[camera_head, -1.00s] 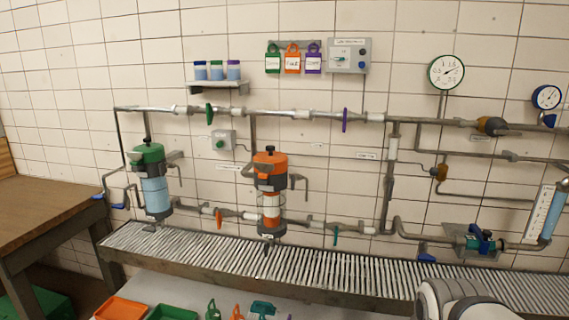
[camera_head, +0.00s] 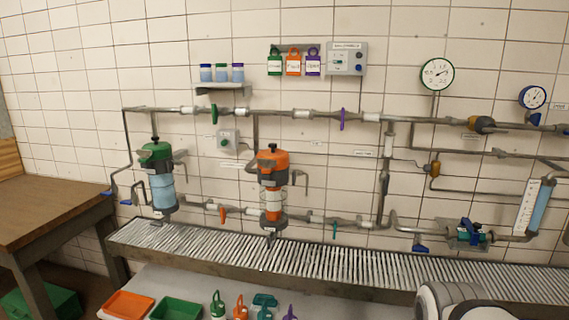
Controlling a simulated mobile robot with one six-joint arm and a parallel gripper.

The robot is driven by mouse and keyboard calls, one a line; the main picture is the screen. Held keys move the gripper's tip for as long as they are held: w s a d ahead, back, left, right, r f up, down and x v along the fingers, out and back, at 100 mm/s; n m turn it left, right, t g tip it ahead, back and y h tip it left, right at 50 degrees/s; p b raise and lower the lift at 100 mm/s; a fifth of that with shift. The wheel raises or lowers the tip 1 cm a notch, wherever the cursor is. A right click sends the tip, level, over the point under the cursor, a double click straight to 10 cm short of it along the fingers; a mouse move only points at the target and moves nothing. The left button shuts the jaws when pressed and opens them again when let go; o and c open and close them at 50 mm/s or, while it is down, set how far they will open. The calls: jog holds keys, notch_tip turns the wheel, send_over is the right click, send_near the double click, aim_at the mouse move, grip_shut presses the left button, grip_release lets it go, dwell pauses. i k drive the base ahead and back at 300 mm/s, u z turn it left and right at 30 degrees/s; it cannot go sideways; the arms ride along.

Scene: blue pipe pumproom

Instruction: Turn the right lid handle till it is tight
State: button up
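Two clear-bodied filter housings hang on the tiled wall, and both stand upright. The left housing has a green lid (camera_head: 156,152) over a light blue body. The right housing has an orange lid (camera_head: 272,162) with a dark knob on top and an orange and white body below. Grey bent handles stick out beside each lid. The right handle of the orange lid (camera_head: 300,178) points outward and hangs down. How tight any handle is cannot be seen. My gripper is not in view; only a white and grey part of my own body shows at the bottom right.
A slatted grating shelf (camera_head: 330,266) runs below the housings. Pipes with coloured valve levers cross the wall. A wooden table (camera_head: 45,212) stands at left. An orange tray (camera_head: 130,305) and green tray (camera_head: 176,310) lie below the grating. A round gauge (camera_head: 437,74) hangs at upper right.

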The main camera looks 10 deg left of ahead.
aim_at(268, 164)
jog(key=z, duration=0.3)
jog(key=i, duration=1)
jog(key=u, duration=0.45)
